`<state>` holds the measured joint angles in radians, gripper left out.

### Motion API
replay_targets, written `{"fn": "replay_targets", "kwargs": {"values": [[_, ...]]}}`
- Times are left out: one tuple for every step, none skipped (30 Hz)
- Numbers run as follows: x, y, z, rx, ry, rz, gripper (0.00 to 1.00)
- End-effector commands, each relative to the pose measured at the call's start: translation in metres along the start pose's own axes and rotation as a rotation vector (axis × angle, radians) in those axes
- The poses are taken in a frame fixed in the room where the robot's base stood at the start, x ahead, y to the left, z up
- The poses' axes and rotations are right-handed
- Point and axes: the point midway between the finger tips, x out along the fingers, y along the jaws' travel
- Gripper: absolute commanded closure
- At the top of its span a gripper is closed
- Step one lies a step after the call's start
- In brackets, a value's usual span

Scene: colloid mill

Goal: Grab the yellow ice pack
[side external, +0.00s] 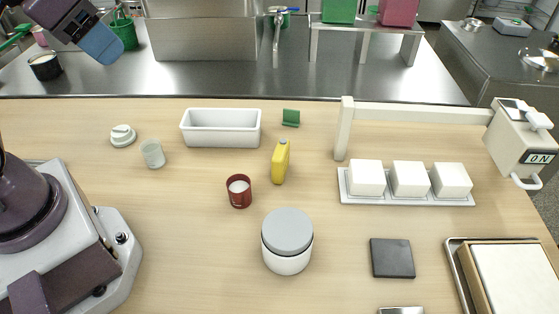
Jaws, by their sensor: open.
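The yellow ice pack (280,164) stands upright near the middle of the wooden worktop, a narrow yellow block with a small grey mark at its top. Nothing covers it. My gripper (101,44) shows at the top left as a blue end on a dark purple arm part, high up and far to the left of the ice pack. It touches nothing that I can see. Its fingers are seen side-on, so the gap between them does not show.
A white tray (220,139), green holder (291,118), red cup (240,194) and grey-lidded jar (287,245) surround the ice pack. White blocks on a rack (407,200) stand right, beside a cream post (344,130). A glass (153,154) stands left.

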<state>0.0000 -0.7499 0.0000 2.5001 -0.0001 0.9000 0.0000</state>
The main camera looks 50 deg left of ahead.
Motion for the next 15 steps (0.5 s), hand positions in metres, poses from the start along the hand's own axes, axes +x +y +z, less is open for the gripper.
{"fn": "replay_targets", "kwargs": {"values": [[0.0000,0.0000,0.0000,0.000,0.000,0.000,0.57],[0.0000,0.0000,0.0000,0.000,0.000,0.000,0.55],[0.0000,0.0000,0.0000,0.000,0.000,0.000,0.46],[0.0000,0.0000,0.0000,0.000,0.000,0.000,0.43],[0.0000,0.0000,0.0000,0.000,0.000,0.000,0.43],[0.0000,0.0000,0.0000,0.000,0.000,0.000,0.43],[0.0000,0.0000,0.0000,0.000,0.000,0.000,0.43],[0.0000,0.0000,0.0000,0.000,0.000,0.000,0.43],[0.0000,0.0000,0.0000,0.000,0.000,0.000,0.43],[0.0000,0.0000,0.0000,0.000,0.000,0.000,0.43],[-0.0001,0.0001,0.0000,0.001,0.000,0.000,0.43],[-0.0001,0.0012,-0.0001,0.006,0.000,0.003,0.43],[0.0009,0.0031,0.0002,0.014,-0.005,0.007,0.43],[0.0038,0.0055,0.0008,0.025,-0.019,0.013,0.43],[0.0092,0.0091,0.0022,0.041,-0.047,0.021,0.43]]}}
